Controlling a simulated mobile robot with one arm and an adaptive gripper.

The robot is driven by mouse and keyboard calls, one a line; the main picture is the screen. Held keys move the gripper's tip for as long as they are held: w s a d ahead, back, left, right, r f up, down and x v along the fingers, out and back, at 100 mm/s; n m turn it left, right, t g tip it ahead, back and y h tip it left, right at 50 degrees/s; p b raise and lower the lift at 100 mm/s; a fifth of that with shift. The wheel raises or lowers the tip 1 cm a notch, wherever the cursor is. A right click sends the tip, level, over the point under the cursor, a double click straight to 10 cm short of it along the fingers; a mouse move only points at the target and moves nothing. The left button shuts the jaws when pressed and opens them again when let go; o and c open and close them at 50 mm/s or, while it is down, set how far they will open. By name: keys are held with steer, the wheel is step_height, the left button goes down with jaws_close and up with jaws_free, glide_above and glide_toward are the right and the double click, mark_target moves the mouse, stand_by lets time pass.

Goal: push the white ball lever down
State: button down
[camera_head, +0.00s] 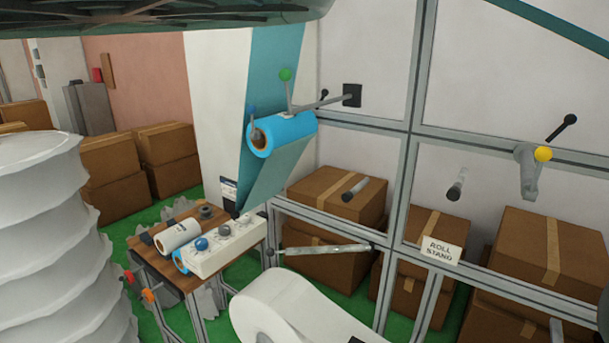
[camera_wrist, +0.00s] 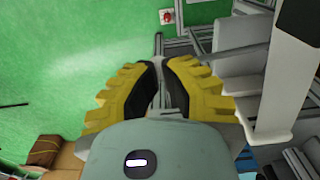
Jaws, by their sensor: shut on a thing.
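My gripper (camera_wrist: 161,66) shows in the wrist view, with yellow ribbed fingers and black pads. Its fingertips are close together on a small grey piece (camera_wrist: 159,74); most of it is hidden between the pads, so I cannot tell whether it belongs to the white ball lever. I cannot make out a white ball in either view. In the head view my gripper is not in sight. Levers there carry a green ball (camera_head: 285,74), a blue ball (camera_head: 252,109) and a yellow ball (camera_head: 543,154).
A blue roll (camera_head: 290,133) hangs above a wooden bench (camera_head: 150,262) with a white knobbed box (camera_head: 228,252). A large white roll (camera_head: 285,308) stands in front. A metal frame (camera_head: 410,130) borders cardboard boxes (camera_head: 520,250). A red knob (camera_wrist: 167,16) shows in the wrist view.

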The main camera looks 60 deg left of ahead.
steer(key=shift+f+b, duration=0.95)
steer(key=shift+f, duration=0.3)
steer(key=shift+r+p, duration=2.05)
steer(key=shift+r, duration=2)
